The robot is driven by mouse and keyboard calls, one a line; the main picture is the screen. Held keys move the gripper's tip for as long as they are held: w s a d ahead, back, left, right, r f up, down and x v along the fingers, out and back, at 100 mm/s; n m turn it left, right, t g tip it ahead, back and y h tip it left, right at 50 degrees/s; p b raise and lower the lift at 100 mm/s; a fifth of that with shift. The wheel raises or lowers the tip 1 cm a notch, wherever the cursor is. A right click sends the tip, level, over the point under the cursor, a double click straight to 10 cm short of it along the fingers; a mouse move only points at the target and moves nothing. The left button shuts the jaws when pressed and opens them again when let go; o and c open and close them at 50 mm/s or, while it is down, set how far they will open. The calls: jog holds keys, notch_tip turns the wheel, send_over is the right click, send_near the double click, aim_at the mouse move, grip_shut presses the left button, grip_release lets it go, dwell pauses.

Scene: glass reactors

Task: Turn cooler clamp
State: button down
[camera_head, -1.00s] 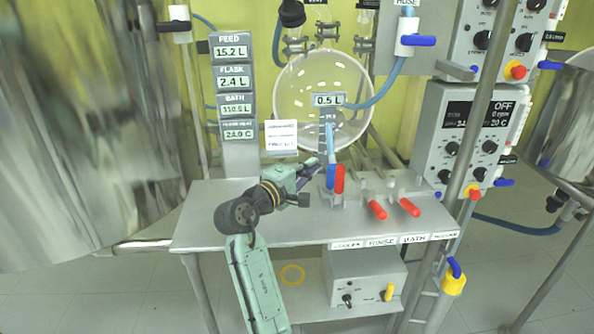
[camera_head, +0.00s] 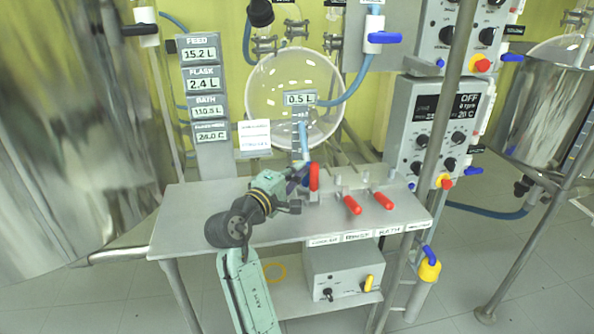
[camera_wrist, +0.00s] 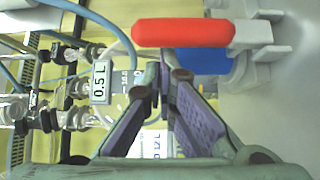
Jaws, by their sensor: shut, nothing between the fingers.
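The cooler clamp is the leftmost of three red-handled clamps on the grey bench; its red handle (camera_head: 314,177) stands upright while the other two lie tilted toward the front. In the wrist view the red handle (camera_wrist: 184,33) lies across the top, with a blue hose piece (camera_wrist: 205,62) beside it and a grey clamp body (camera_wrist: 252,35) to its right. My gripper (camera_head: 303,174) is shut and empty, close to the left of the handle. In the wrist view its fingertips (camera_wrist: 166,74) meet just below the handle, apparently apart from it.
Two more red handles (camera_head: 352,205) and (camera_head: 384,200) sit to the right on the bench (camera_head: 190,215). A round glass flask (camera_head: 270,90) hangs behind. A metal post (camera_head: 437,120) stands at the right front. The bench's left part is clear.

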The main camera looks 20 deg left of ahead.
jog(key=shift+s+d+f+m+t+b, duration=0.1)
jog(key=shift+s+d+m+t+b, duration=0.3)
jog(key=shift+b, duration=0.7)
jog(key=s+m+t+b, duration=0.1)
jog(key=b, duration=0.3)
jog(key=d+f+m+t+h+b, duration=0.1)
jog(key=b, duration=0.3)
jog(key=shift+s+d+m, duration=0.1)
jog(key=shift+s+m, duration=0.3)
jog(key=shift+s+d+r+m+t+h+b, duration=0.1)
jog(key=shift+s+d+m+t+h+b, duration=0.15)
jog(key=shift+s+m+t+h+b, duration=0.45)
jog(key=shift+s+d+g+b, duration=0.1)
jog(key=shift+d+g+b, duration=0.15)
jog(key=shift+g+b, duration=0.05)
jog(key=shift+s+d, duration=0.15)
jog(key=shift+s, duration=0.2)
jog(key=shift+s+f, duration=0.1)
jog(key=shift+f, duration=0.1)
